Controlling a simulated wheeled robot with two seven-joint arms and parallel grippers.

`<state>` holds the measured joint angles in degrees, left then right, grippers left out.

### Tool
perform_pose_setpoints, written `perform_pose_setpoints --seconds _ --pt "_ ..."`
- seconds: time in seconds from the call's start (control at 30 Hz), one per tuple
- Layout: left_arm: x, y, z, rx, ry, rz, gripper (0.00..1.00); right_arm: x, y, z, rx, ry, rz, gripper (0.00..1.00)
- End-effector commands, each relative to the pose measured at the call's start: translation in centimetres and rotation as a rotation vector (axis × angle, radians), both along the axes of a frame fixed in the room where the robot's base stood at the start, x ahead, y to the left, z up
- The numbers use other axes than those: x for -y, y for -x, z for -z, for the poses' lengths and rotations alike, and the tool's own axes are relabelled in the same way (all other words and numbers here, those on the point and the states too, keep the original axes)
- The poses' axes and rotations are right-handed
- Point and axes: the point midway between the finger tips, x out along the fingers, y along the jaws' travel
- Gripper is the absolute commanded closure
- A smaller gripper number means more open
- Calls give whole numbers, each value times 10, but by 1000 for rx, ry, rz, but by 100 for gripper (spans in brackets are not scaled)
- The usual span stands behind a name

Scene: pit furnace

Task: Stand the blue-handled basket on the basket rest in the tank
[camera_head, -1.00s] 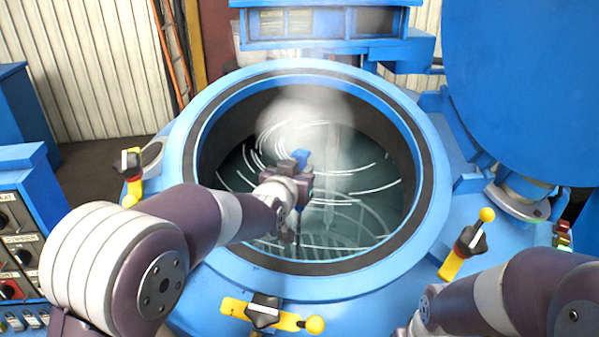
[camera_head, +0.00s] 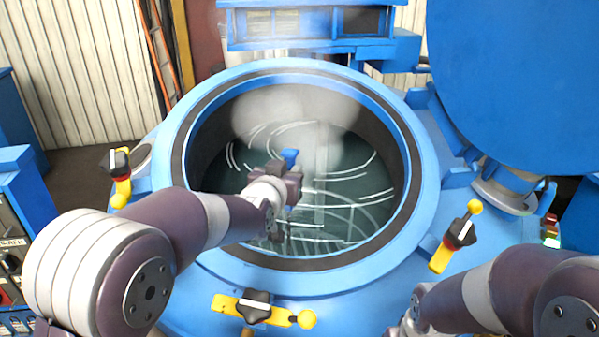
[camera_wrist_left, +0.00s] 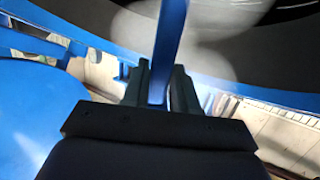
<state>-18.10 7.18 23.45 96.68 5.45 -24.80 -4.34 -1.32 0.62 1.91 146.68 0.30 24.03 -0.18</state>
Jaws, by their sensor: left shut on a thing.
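My left gripper (camera_head: 287,174) reaches over the open mouth of the round blue tank (camera_head: 425,215). It is shut on the blue handle (camera_head: 290,156) of the basket; the handle's top shows just past the fingers. In the left wrist view the blue handle (camera_wrist_left: 168,50) stands between the two dark fingers (camera_wrist_left: 158,88). The basket's body is mostly hidden behind my arm and gripper. Thin pale bars and rings (camera_head: 320,215) show low in the tank, in murky liquid. I cannot tell which of them belong to the basket and which to the basket rest.
Steam (camera_head: 300,120) drifts over the tank mouth and blurs its far part. Yellow clamps with black knobs (camera_head: 262,308) sit around the rim. The big blue lid (camera_head: 515,90) stands open at the right. A control cabinet (camera_head: 15,225) is at the left.

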Motion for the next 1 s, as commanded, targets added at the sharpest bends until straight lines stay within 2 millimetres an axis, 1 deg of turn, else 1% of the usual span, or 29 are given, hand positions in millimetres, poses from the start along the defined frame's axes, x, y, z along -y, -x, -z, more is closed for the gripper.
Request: perform_pose_setpoints --seconds 0.03,0.4,0.97,1.0 --pt "0 2 18 -32 -10 0 100 0 0 3 0 0 0 57" --pt "0 2 24 -32 -10 0 100 0 0 10 0 0 0 57" --pt "0 2 24 -32 -10 0 100 0 0 10 0 0 0 57" --pt "0 2 24 -32 -10 0 63 0 0 10 0 0 0 57"
